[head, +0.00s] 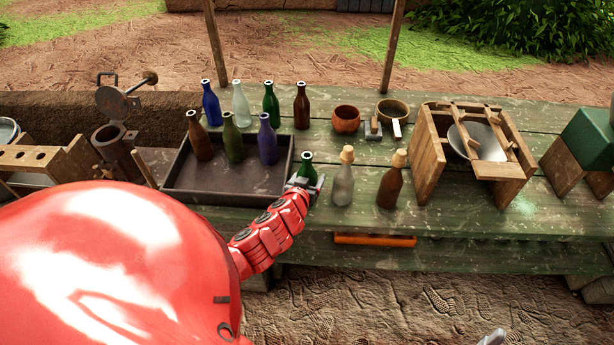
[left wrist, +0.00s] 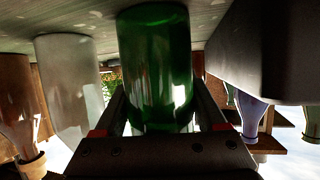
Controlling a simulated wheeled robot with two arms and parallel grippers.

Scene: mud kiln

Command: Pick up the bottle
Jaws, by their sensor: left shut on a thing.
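A dark green bottle (head: 307,166) stands upright on the green plank table, just right of the black tray. My left gripper (head: 305,182) is shut on it, with one finger on each side. The gripper and arm hide its lower part in the head view. In the left wrist view, which is upside down, the green bottle (left wrist: 156,65) fills the middle between the fingers. Its base is at or very near the tabletop; I cannot tell if it touches. A small grey tip (head: 492,338) at the bottom edge may be my right gripper; its jaws do not show.
The black tray (head: 225,190) holds three bottles; several more stand behind it. A corked clear bottle (head: 343,180) and a corked brown bottle (head: 391,180) stand close to the right. A wooden frame with a bowl (head: 470,140) is farther right. Bare planks lie between.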

